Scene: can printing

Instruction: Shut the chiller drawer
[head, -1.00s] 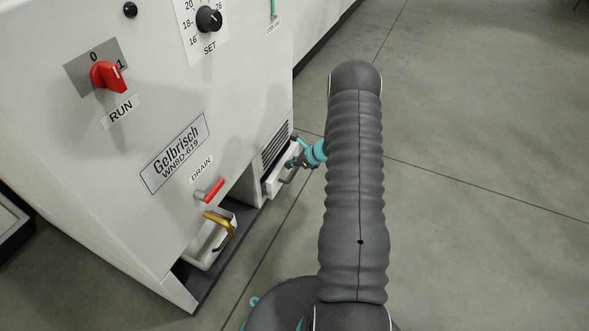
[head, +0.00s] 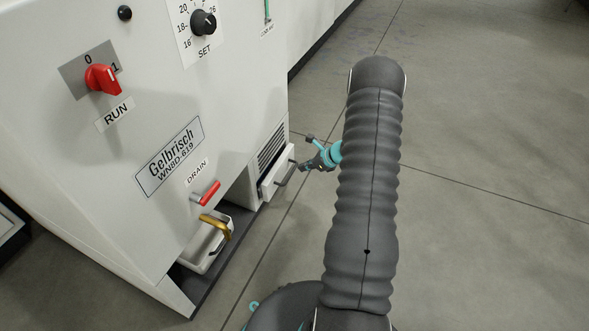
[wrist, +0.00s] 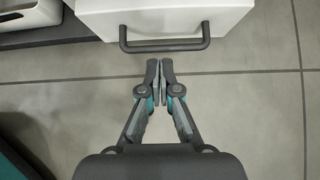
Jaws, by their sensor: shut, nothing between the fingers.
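The chiller (head: 165,120) is a white cabinet at the left of the head view. Its white drawer (head: 275,182), with a dark bar handle (head: 286,173), sits low at the right corner below a vent grille. The drawer front stands out from the cabinet, with a dark gap beside it. In the wrist view the drawer (wrist: 170,18) and its handle (wrist: 165,47) are at the top. My gripper (wrist: 160,62) is shut and empty, its tips just short of the handle and apart from it. In the head view my gripper (head: 307,154) shows right of the drawer, partly hidden behind my arm.
A red drain lever (head: 207,192) and a brass-coloured spout (head: 214,226) are on the chiller's front, over a white tray (head: 196,258). A white tray edge also shows in the wrist view (wrist: 30,14). Grey floor (head: 480,200) to the right is clear.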

